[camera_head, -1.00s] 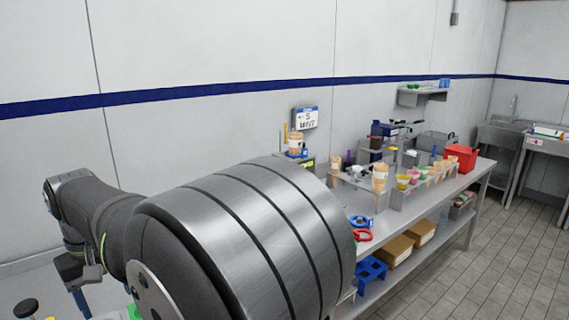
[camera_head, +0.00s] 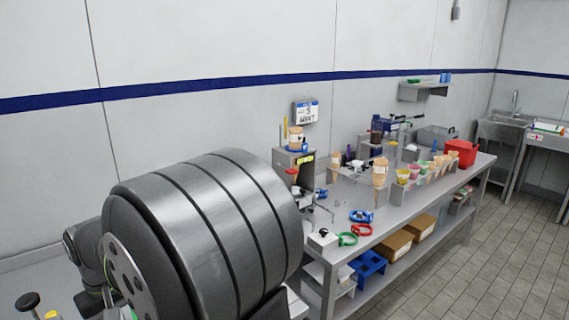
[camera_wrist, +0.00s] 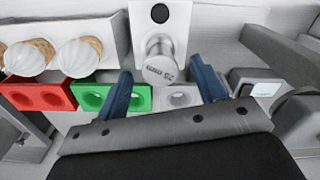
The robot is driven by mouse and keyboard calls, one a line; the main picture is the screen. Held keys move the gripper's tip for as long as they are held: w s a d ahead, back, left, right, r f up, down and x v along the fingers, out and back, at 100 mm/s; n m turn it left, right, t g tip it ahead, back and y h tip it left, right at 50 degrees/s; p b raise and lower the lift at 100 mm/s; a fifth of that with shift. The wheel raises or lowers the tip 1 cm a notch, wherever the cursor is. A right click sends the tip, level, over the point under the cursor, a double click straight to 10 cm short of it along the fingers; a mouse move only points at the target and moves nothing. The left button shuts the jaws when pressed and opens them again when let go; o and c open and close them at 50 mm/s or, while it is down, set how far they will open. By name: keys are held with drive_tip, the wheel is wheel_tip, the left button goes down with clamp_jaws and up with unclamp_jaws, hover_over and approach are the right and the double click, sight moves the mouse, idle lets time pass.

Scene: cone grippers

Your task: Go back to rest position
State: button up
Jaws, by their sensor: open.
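My gripper (camera_wrist: 163,88) shows in the wrist view with its two blue fingers spread apart and nothing held between them. A round metal knob or nozzle (camera_wrist: 159,68) on a white panel appears behind the gap between the fingers. A green holder with holes (camera_wrist: 140,97) and a white one (camera_wrist: 180,96) lie beyond the fingertips. In the head view my large grey arm link fills the lower left, and the gripper cannot be made out there.
Two cones with white tops (camera_wrist: 78,56) stand at the left above a red holder (camera_wrist: 38,94). In the head view a steel bench (camera_head: 400,207) carries cones, cups and a red bin (camera_head: 461,152). Blue and brown boxes (camera_head: 395,245) sit on its lower shelf. The tiled floor at right is clear.

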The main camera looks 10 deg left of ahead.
drive_tip(key=shift+r, duration=1.4)
